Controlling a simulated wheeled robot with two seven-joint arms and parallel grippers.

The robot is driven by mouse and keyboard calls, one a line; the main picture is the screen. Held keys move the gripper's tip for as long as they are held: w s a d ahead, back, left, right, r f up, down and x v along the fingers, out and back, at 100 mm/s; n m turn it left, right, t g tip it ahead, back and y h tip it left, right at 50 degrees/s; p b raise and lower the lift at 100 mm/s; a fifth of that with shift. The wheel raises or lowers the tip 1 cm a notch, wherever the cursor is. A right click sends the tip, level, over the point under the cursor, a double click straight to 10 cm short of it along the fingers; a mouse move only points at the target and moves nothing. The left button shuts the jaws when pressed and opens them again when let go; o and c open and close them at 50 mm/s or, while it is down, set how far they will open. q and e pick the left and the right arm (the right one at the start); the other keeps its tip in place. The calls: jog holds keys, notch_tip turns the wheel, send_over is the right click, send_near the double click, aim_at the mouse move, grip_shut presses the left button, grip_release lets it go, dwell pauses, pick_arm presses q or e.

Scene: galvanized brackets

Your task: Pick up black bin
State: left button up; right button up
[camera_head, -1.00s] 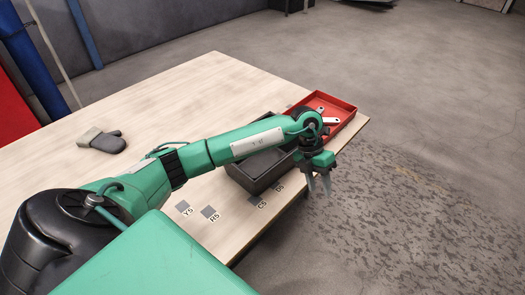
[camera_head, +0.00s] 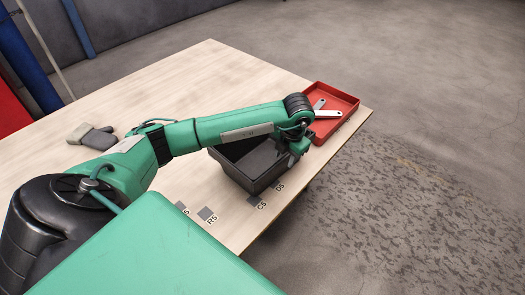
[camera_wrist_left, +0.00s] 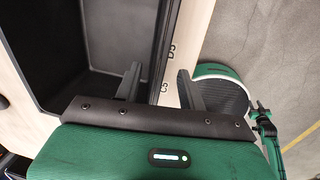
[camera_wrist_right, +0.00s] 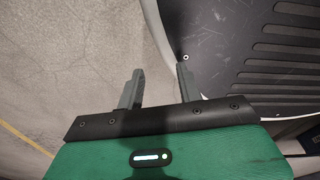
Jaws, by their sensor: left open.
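The black bin (camera_head: 237,173) sits on the wooden table, partly covered by my left arm. My left gripper (camera_head: 294,158) is at the bin's right end; its fingertips are hidden in the head view. In the left wrist view, the bin's wall (camera_wrist_left: 164,45) runs up between the fingers of my left gripper (camera_wrist_left: 160,84), which are open, with the bin's dark inside at the left. My right gripper (camera_wrist_right: 159,85) is open and empty, off over the floor beside my base, and out of the head view.
A red tray (camera_head: 345,98) holding metal brackets (camera_head: 328,114) stands just behind the bin at the table's far corner. A grey glove (camera_head: 95,138) lies on the left of the table (camera_head: 160,85). Labelled grey squares (camera_head: 207,214) line the near edge.

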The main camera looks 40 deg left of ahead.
pick_arm(q)
jog(key=f, duration=0.3)
jog(key=w+f+p, duration=0.1)
jog(key=f, duration=0.1)
jog(key=shift+w+a, duration=0.1)
jog(key=shift+a, duration=0.2)
jog(key=shift+c, duration=0.4)
grip_shut()
pick_arm(e)
jog(key=shift+s+a+r, duration=0.15)
jog(key=shift+s+a, duration=0.05)
jog(key=shift+s, duration=0.45)
